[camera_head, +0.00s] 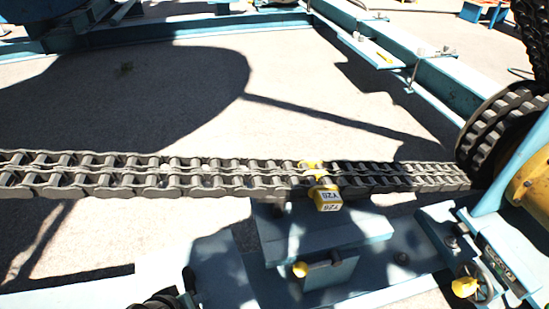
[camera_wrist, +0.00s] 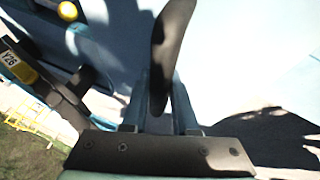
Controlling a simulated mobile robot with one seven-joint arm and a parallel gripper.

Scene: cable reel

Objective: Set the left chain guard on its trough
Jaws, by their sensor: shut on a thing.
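My gripper (camera_wrist: 168,100) shows in the wrist view with its two blue fingers shut on a dark, narrow curved piece (camera_wrist: 170,40). The piece sticks out past the fingertips over a pale blue surface. It is seen nearly edge-on, and I cannot tell for sure that it is the left chain guard. In the head view a double-row chain (camera_head: 120,178) runs across the middle to the drum at right. No trough can be made out clearly. I cannot pick out my gripper in the head view.
A yellow tag (camera_head: 327,196) marked Y26 sits on the chain above a blue pedestal (camera_head: 300,232); it also shows in the wrist view (camera_wrist: 18,68). Yellow knobs (camera_head: 300,270) (camera_head: 465,287) jut out nearby.

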